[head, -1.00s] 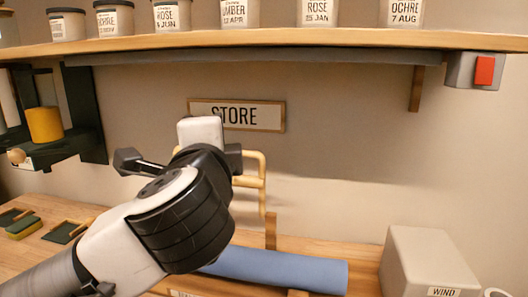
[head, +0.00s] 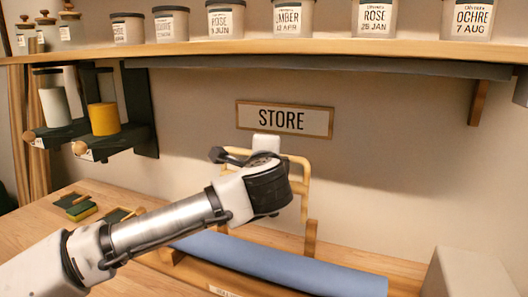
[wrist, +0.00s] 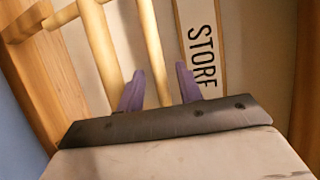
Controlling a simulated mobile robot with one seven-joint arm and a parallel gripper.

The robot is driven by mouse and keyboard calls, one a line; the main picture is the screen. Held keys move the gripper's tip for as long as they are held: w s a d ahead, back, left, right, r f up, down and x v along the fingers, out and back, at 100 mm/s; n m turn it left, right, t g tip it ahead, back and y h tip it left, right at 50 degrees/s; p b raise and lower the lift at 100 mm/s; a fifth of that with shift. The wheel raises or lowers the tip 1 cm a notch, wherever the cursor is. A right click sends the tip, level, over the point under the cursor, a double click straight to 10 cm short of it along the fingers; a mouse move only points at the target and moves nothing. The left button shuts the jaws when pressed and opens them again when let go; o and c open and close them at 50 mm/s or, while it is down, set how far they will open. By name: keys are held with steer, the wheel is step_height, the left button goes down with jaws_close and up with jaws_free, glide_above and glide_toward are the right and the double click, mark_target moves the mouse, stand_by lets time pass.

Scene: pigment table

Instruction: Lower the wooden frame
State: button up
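The wooden frame (head: 303,187) is a pale, upright piece of rounded bars. It stands above the worktable, below the STORE sign (head: 284,119), and is partly hidden by my arm in the head view. In the wrist view its bars (wrist: 99,48) run up and down at the left and middle. My gripper (wrist: 160,68) has two purple fingers set apart, with one bar showing between them and a gap on each side. Whether that bar is within finger depth is unclear. The fingers are hidden in the head view.
A blue roll (head: 285,262) lies along the table below the frame. A pale box (head: 468,275) stands at the right. A shelf (head: 340,47) with several labelled jars runs overhead. A dark rack (head: 141,105) with a yellow cylinder (head: 103,118) is at the left.

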steer(key=shift+w, duration=0.55)
jaws_close()
steer(key=shift+a+f, duration=0.1)
steer(key=shift+f, duration=0.1)
